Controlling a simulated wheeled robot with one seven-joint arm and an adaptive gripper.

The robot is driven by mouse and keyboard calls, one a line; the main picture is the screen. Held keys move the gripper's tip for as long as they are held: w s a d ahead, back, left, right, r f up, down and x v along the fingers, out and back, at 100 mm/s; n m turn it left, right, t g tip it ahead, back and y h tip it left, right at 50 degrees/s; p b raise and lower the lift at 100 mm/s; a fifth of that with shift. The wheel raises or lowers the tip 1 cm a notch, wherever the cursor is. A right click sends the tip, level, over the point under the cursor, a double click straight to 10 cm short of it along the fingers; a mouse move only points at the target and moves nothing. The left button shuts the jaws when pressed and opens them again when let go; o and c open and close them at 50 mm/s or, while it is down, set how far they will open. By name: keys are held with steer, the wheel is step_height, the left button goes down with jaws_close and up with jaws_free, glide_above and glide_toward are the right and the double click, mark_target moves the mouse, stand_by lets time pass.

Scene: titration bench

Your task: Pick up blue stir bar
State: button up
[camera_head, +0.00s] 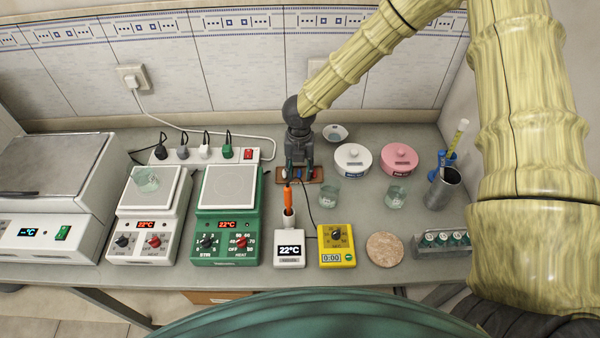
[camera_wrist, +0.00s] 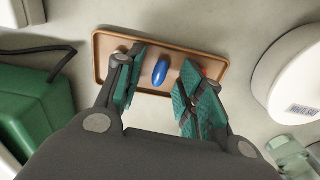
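The blue stir bar (camera_wrist: 160,72) lies on a small brown tray (camera_wrist: 102,54) in the wrist view. My gripper (camera_wrist: 158,88) is open above the tray, with a teal-padded finger on each side of the blue bar and a gap to both. In the head view my gripper (camera_head: 299,172) points down at the brown tray (camera_head: 318,174) at the back middle of the bench and hides part of it. A bit of white shows behind the left finger and a bit of red behind the right finger; these are mostly hidden.
The green stirrer hotplate (camera_head: 227,215) stands left of the tray. A white round container (camera_head: 353,160) and a pink one (camera_head: 399,159) stand to the right. A thermometer with an orange probe (camera_head: 288,197), a yellow timer (camera_head: 337,245) and a glass beaker (camera_head: 328,193) stand in front.

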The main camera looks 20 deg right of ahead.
mark_target(299, 172)
steer(key=c, duration=0.7)
steer(key=shift+o, duration=0.2)
steer(key=shift+r, duration=0.1)
step_height(299, 172, up, 10)
steer(key=b, duration=0.2)
steer(key=shift+b, duration=0.4)
